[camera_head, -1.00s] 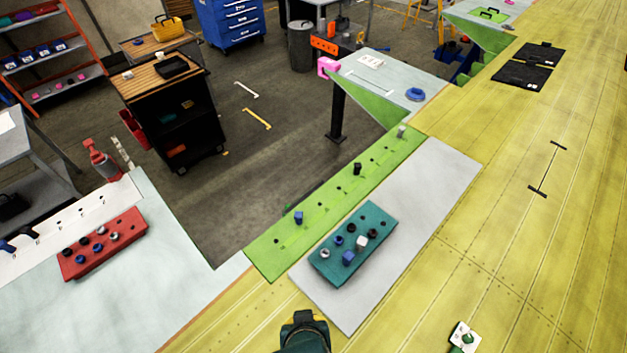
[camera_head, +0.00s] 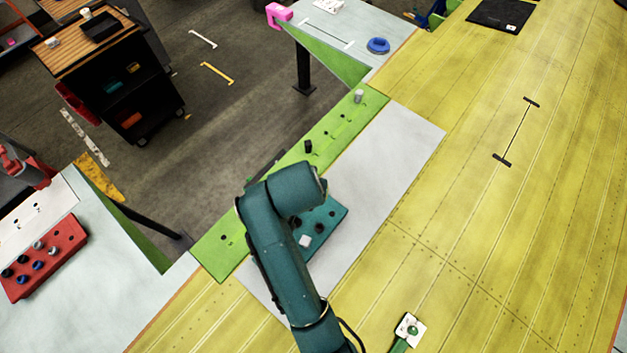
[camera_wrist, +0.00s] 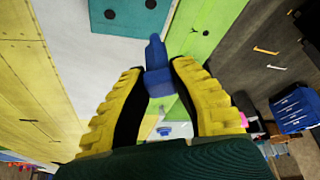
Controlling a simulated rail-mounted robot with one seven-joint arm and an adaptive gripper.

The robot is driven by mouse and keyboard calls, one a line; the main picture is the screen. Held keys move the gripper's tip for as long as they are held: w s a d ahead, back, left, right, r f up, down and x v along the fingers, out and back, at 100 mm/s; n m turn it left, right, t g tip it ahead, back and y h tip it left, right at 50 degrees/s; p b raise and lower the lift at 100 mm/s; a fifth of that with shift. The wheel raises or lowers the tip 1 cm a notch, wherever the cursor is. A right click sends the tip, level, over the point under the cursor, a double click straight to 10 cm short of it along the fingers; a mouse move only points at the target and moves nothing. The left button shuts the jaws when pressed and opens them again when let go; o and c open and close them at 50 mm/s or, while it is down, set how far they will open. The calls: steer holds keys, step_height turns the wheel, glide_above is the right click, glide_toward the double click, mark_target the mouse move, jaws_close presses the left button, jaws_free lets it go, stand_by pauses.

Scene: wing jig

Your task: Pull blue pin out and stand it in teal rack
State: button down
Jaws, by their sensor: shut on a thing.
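In the wrist view my gripper (camera_wrist: 156,80) is shut on the blue pin (camera_wrist: 156,52), which sits between the yellow fingertips with its narrower end reaching beyond them. The green strip (camera_wrist: 212,22) lies behind it at the right; I cannot tell whether the pin's end is clear of its hole. The teal rack (camera_wrist: 128,16) shows at the top edge. In the head view my arm hides the gripper, the pin and much of the teal rack (camera_head: 334,213). A white peg (camera_head: 305,241) and dark pegs stand in the rack's visible part.
The rack lies on a pale mat (camera_head: 400,155) beside the green strip (camera_head: 345,115), which carries a black pin (camera_head: 308,146) and a grey one (camera_head: 359,96). A red rack (camera_head: 45,258) with several pegs stands at the left. The yellow wing surface (camera_head: 480,170) is mostly clear.

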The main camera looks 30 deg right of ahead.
steer(key=shift+f+b, duration=3.25)
steer(key=shift+b, duration=0.1)
steer(key=shift+s+r+p, duration=0.1)
steer(key=shift+r+p, duration=0.05)
steer(key=shift+p, duration=0.3)
steer(key=shift+a+f, duration=0.1)
steer(key=shift+f, duration=0.1)
steer(key=shift+f+b, duration=0.65)
steer(key=shift+f, duration=0.7)
steer(key=c, duration=0.9)
jaws_free()
steer(key=shift+c, duration=0.2)
steer(key=v, duration=1.2)
